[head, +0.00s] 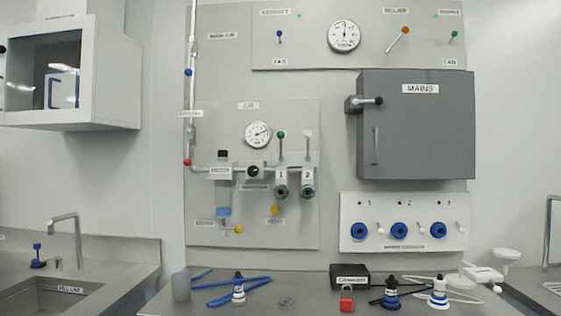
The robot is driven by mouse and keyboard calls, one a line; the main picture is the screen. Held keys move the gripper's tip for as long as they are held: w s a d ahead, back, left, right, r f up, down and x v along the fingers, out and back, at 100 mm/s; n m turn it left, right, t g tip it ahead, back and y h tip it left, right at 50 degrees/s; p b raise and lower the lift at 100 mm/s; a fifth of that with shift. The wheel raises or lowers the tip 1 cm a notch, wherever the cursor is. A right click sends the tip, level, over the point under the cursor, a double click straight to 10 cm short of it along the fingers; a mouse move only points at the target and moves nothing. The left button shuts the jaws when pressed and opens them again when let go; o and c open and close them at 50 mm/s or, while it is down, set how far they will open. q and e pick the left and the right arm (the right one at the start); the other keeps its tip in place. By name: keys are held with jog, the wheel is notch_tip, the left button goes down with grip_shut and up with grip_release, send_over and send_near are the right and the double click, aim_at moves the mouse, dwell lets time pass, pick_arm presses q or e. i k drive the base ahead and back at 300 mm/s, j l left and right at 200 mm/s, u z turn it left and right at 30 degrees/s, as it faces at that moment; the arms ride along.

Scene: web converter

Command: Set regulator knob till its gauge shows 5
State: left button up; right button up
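A round white gauge (258,134) sits on the panel below a label that seems to read AIR. Its dark needle points to the right; the numbers are too small to read. Below it, a dark round knob (254,171), apparently the regulator knob, sits on the horizontal pipe. To its left hangs a filter unit (222,190) with a black top and a blue lower part. Neither of my grippers shows in the head view, and nothing touches the knob.
Green-tipped and white-tipped levers (281,150) stand right of the gauge, above valves 1 and 2. A grey MAINS box (416,125) juts out at right. The bench (265,306) below holds blue tubing, a red padlock (347,299) and several bottle-like items.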

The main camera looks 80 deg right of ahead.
aim_at(254, 171)
jog(key=z, duration=2.25)
